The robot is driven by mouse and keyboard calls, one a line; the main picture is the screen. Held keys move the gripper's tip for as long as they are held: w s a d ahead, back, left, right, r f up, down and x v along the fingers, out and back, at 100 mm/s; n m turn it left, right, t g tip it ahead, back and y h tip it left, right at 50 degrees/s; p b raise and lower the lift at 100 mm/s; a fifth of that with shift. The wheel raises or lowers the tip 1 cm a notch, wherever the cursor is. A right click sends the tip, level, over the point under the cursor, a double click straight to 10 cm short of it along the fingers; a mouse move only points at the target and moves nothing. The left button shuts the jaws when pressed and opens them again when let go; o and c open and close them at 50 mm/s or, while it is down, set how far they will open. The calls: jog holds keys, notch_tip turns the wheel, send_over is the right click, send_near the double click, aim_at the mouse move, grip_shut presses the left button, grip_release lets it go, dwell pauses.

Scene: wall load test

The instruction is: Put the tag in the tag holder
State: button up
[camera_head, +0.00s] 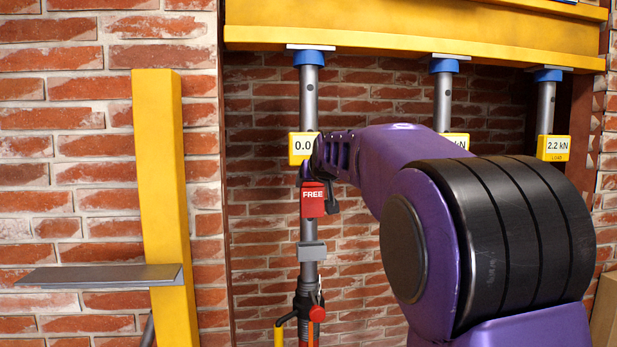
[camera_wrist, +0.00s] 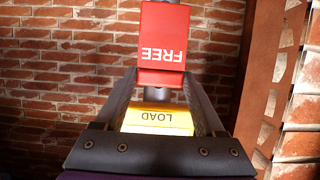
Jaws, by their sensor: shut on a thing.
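The red tag (camera_head: 313,202) marked FREE is in my gripper (camera_head: 314,180), in front of the left prop. In the wrist view the tag (camera_wrist: 163,40) reads upside down, with its near edge between the fingertips (camera_wrist: 161,78). My gripper is shut on it. The tag holder seems to be the small grey bracket (camera_head: 312,250) on the left prop's pole. In the head view it is a little below the tag, with a gap between them. The holder cannot be made out in the wrist view.
The left prop's yellow load box (camera_head: 302,148) reads about 0.0, partly hidden by my gripper. It also shows between my fingers (camera_wrist: 158,121). Two more props stand right, one box reading 2.2 kN (camera_head: 553,148). A grey shelf (camera_head: 95,275) sticks out left by a yellow post (camera_head: 162,180).

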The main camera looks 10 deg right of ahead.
aim_at(313, 215)
jog(key=shift+w, duration=0.75)
jog(key=shift+s+f+b, duration=0.15)
jog(key=shift+f+b, duration=0.25)
jog(key=shift+f, duration=0.3)
jog(key=shift+f+b, duration=1.35)
jog(key=shift+f, duration=0.65)
jog(key=shift+s, duration=0.1)
jog(key=shift+f+b, duration=0.15)
jog(key=shift+b, duration=0.15)
jog(key=shift+f+b, duration=0.55)
jog(key=shift+f, duration=0.1)
jog(key=shift+f+b, duration=0.65)
jog(key=shift+f, duration=0.05)
